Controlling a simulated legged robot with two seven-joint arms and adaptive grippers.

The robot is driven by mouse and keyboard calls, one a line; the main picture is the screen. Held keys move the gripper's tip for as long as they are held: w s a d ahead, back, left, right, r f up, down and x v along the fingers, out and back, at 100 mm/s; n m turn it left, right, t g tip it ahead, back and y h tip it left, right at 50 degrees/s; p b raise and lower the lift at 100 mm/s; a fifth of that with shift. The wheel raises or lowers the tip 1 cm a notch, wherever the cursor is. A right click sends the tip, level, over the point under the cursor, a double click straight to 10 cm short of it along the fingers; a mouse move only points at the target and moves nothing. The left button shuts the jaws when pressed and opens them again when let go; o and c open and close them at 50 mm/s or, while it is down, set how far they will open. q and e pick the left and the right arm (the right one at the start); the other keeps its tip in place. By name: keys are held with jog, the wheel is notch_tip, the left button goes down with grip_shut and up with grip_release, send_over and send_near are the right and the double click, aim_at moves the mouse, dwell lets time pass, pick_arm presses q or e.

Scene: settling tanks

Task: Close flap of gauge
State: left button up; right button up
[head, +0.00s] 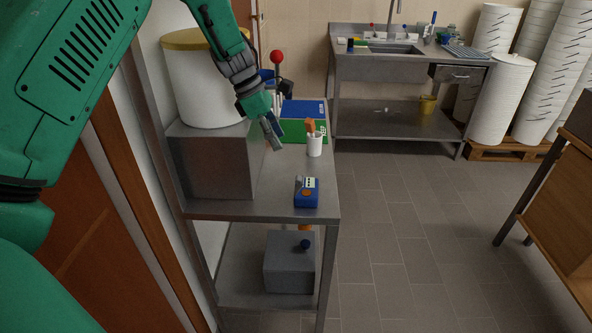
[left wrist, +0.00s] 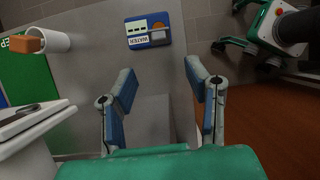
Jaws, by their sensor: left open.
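The gauge (head: 306,192) is a small blue box with an orange round part and a pale labelled plate, near the front of the steel shelf top (head: 240,208). My right gripper is not in view.
A white cup (head: 314,146) with an orange-handled item stands behind the gauge. A grey metal box (head: 209,165) carrying a white drum (head: 203,88) is at left. The shelf around the gauge is clear.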

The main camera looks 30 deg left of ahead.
aim_at(297, 176)
pick_arm(q)
jog(key=shift+m, duration=0.3)
jog(key=x, duration=0.8)
jog(key=p+x, duration=0.1)
jog(key=x, duration=0.4)
jog(key=shift+a+f, duration=0.1)
jog(key=shift+a, duration=0.15)
jog(key=c, duration=0.9)
